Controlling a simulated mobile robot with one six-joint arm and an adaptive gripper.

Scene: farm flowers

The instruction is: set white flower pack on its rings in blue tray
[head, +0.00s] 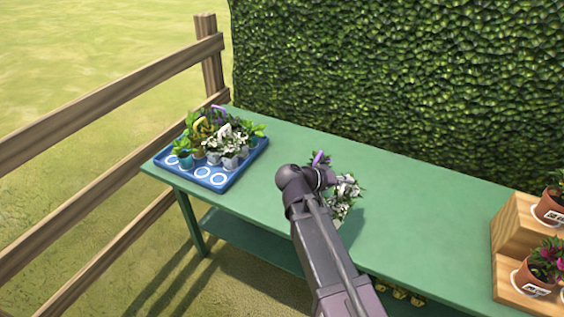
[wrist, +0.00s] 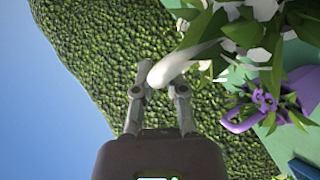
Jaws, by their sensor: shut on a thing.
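The white flower pack (head: 345,188) hangs over the green table, right of the tray, partly hidden by my arm. In the wrist view, its white flowers and leaves (wrist: 262,42) fill the upper right. My gripper (wrist: 160,86) is shut on the pack's white handle (wrist: 184,66). In the head view, my arm hides the fingers. The blue tray (head: 213,186) stands at the table's left end. White rings (head: 203,173) show bare along its front row. Several packs, including one with white flowers (head: 228,141), fill the rows behind.
A purple-handled pack (head: 320,158) is partly hidden behind my arm; its purple holder (wrist: 244,119) shows in the wrist view. A wooden stand (head: 508,232) with potted flowers is at the right. A hedge (head: 400,80) rises behind the table (head: 270,200). Bare tabletop lies between tray and arm.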

